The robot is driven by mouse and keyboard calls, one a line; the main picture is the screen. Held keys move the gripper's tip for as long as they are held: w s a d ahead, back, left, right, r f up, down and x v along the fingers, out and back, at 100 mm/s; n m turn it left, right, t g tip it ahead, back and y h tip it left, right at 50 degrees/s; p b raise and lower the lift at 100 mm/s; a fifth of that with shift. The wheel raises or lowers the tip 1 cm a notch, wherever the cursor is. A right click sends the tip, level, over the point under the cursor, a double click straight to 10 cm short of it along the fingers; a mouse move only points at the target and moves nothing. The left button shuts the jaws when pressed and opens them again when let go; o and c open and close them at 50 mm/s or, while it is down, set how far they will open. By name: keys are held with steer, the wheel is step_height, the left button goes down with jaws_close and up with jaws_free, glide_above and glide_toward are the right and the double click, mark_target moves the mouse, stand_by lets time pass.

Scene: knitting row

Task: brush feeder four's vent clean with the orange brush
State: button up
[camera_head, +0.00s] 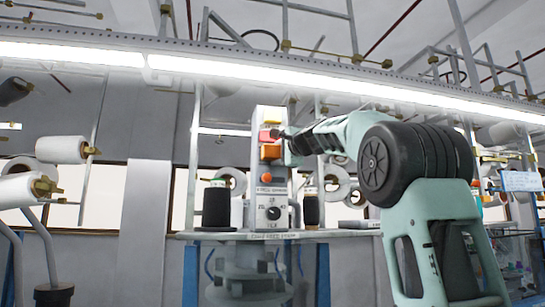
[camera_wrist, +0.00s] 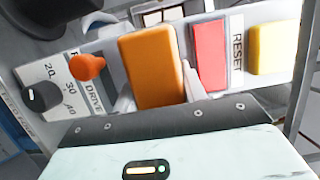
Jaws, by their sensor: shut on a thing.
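My gripper (camera_wrist: 158,92) is shut on an orange block, which I take to be the orange brush (camera_wrist: 155,62). A pale finger shows at each side of it; no bristles are visible. In the head view the orange brush (camera_head: 270,152) is in front of the upright control panel, below the red block, with my gripper (camera_head: 287,149) at its right side. Whether it touches the panel cannot be told.
The panel carries a red block (camera_wrist: 210,52) by RESET, a yellow block (camera_wrist: 273,48), an orange knob (camera_wrist: 88,66) by DRIVE and a black dial (camera_wrist: 40,96). Dark spools (camera_head: 216,206) stand beside it. White yarn cones (camera_head: 62,150) are at left; a lit rail runs overhead.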

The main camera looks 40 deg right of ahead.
mark_target(262, 152)
steer(key=shift+s+d+f+b, duration=0.1)
steer(key=shift+s+d+b, duration=0.1)
steer(key=shift+s+d, duration=0.3)
steer(key=shift+s+d+b, duration=0.2)
steer(key=shift+s+d, duration=0.05)
steer(key=shift+d, duration=0.45)
steer(key=shift+w+a+p, duration=0.4)
steer(key=shift+w+a, duration=0.25)
steer(key=shift+a, duration=0.35)
steer(key=shift+w+a+p, duration=0.35)
steer(key=shift+w+a, duration=0.25)
steer(key=shift+a, duration=0.45)
steer(key=shift+w+a+p, duration=0.4)
steer(key=shift+w+a, duration=0.25)
steer(key=shift+a, duration=0.35)
steer(key=shift+w+a, duration=0.3)
steer(key=shift+a, duration=0.2)
steer(key=shift+s+a+b, duration=0.25)
steer(key=shift+s+a, duration=0.55)
steer(key=shift+s, duration=0.45)
steer(key=shift+s+a+b, duration=0.25)
steer(key=shift+s+a, duration=0.5)
steer(key=shift+s, duration=0.55)
steer(key=shift+s+a+b, duration=0.25)
steer(key=shift+s+a, duration=0.55)
steer(key=shift+s, duration=0.45)
